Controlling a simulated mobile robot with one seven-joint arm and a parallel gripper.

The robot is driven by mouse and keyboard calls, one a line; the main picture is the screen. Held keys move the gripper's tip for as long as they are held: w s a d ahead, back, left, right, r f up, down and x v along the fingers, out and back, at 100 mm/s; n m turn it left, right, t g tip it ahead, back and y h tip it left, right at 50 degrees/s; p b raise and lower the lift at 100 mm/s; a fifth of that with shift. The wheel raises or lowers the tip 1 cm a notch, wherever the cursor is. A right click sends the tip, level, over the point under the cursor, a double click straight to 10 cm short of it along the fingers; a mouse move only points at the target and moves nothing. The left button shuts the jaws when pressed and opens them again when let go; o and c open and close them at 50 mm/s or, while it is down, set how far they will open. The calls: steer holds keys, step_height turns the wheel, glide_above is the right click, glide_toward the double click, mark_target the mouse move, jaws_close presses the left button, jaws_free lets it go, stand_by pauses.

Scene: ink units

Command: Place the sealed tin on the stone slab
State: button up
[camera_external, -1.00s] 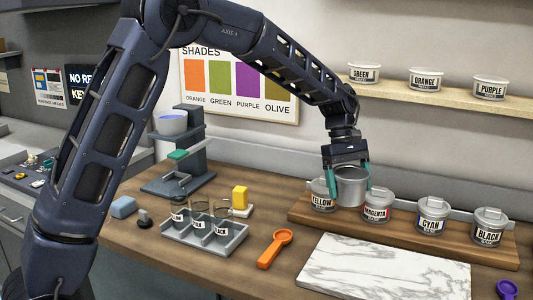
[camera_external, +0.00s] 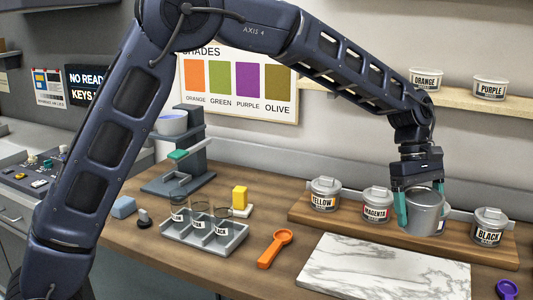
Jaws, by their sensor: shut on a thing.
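My gripper (camera_external: 422,206) is shut on a plain grey metal tin (camera_external: 424,213), with a teal finger on each side of it. The tin is held roughly upright above the wooden rack's right half, in front of the cyan pot. No label shows on its visible side, and I cannot clearly tell whether its top is sealed. The white, grey-veined stone slab (camera_external: 385,265) lies flat on the bench in front of the rack. Nothing is on its visible surface. The tin is behind and above the slab's right half, apart from it.
The wooden rack (camera_external: 300,217) holds lidded pots: yellow (camera_external: 324,196), magenta (camera_external: 377,206), black (camera_external: 488,228), and a mostly hidden cyan one. An orange scoop (camera_external: 273,248) lies left of the slab. A purple scoop (camera_external: 507,289) is at right. A grey tray (camera_external: 204,243) holds jars.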

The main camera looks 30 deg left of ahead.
step_height(320, 180, down, 15)
steer(key=shift+f, duration=0.2)
stand_by(0.5)
steer(key=shift+f, duration=0.15)
steer(key=o, duration=1.2)
